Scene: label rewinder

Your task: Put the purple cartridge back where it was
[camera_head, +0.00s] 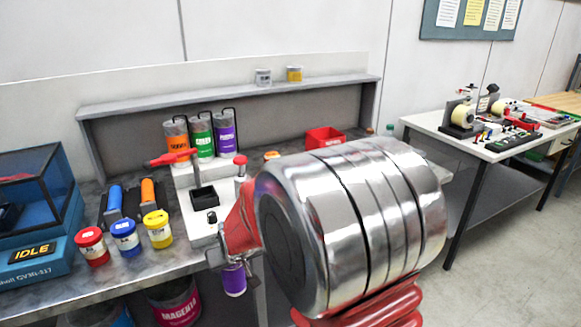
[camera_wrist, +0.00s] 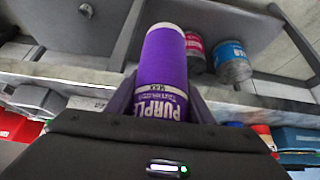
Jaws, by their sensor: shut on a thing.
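A purple cartridge (camera_head: 234,281) hangs below my gripper (camera_head: 236,262) in the head view, in front of the table's front edge and lower than its top. In the wrist view the purple cartridge (camera_wrist: 163,70) sits between the dark fingers, its label reading PURPLE MAX, tilted slightly. My gripper is shut on it; my arm hides part of the table. Orange (camera_head: 177,138), green (camera_head: 201,136) and purple (camera_head: 225,135) canisters with wire handles stand in a row at the back of the white machine.
Red (camera_head: 92,246), blue (camera_head: 125,237) and yellow (camera_head: 158,229) jars stand near the front edge. A black square cup (camera_head: 204,197) sits on the white machine. A red bin (camera_head: 325,137) is behind my arm. A magenta bucket (camera_head: 178,305) stands under the table.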

